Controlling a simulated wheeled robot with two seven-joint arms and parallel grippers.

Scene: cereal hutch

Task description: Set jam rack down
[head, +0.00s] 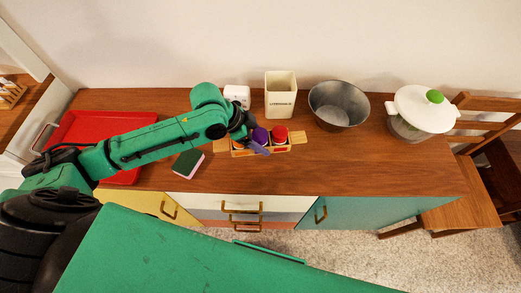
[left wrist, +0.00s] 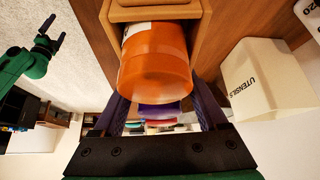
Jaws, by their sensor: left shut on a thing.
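The jam rack (head: 297,141) is a small wooden holder with orange, purple and red-lidded jars, over the middle of the wooden counter. I cannot tell whether its base touches the counter. My left gripper (head: 258,148) is shut on the rack from above and partly covers it. In the left wrist view, the orange jar (left wrist: 155,65) and the rack's wooden end (left wrist: 155,11) fill the top middle. A purple jar (left wrist: 158,112) shows behind, between the fingers. My right gripper (left wrist: 52,32) shows at the left of that view, open and empty, away from the rack.
Behind the rack stand a cream utensils box (head: 280,96) and a small white item (head: 237,95). A metal bowl (head: 338,106) and a white-lidded pot (head: 421,110) stand to the right. A sponge (head: 188,163) and red tray (head: 85,127) lie left. Counter front-right is clear.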

